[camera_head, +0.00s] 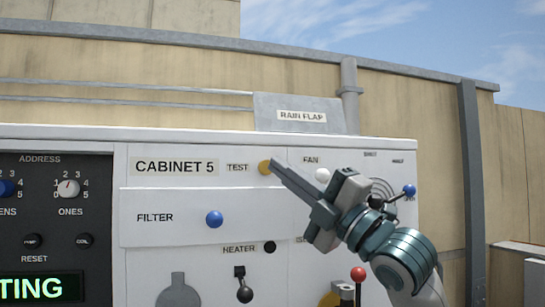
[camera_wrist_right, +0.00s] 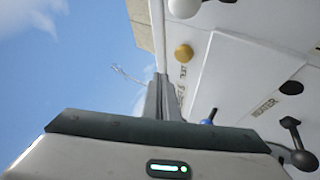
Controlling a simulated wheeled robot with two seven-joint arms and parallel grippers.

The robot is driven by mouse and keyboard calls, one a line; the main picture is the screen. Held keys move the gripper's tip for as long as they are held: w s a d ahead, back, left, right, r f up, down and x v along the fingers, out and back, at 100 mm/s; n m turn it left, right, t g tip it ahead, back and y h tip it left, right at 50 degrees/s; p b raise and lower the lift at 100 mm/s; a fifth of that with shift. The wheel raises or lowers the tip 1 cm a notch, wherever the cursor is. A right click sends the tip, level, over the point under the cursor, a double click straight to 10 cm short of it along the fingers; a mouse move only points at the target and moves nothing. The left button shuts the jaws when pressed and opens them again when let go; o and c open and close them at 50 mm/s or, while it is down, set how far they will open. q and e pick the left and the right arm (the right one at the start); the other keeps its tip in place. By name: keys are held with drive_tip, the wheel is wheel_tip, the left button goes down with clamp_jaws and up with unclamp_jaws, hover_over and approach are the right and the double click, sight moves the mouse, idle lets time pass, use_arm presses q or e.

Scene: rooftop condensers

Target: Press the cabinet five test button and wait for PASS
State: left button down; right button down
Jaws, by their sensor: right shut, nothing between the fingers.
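The cabinet 5 panel (camera_head: 140,185) is white and carries a yellow round button (camera_head: 264,167) beside the label TEST. My right gripper (camera_head: 275,164) is shut and empty, its fingertips at the right edge of the yellow button in the head view. In the right wrist view the fingertips (camera_wrist_right: 161,77) show a gap from the yellow button (camera_wrist_right: 183,52). I cannot tell contact for sure from the head view. A green-lit display (camera_head: 40,287) at lower left reads "TING", its start cut off by the frame. My left gripper is not in view.
Near the button are a white FAN knob (camera_head: 322,175), a blue FILTER knob (camera_head: 214,219), a black HEATER lever (camera_head: 244,290) and a red-topped lever (camera_head: 358,274). A grey rain flap (camera_head: 299,122) stands on top. The black address panel (camera_head: 55,215) is at left.

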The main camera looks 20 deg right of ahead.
drive_tip(key=shift+s, duration=0.85)
idle(0.3)
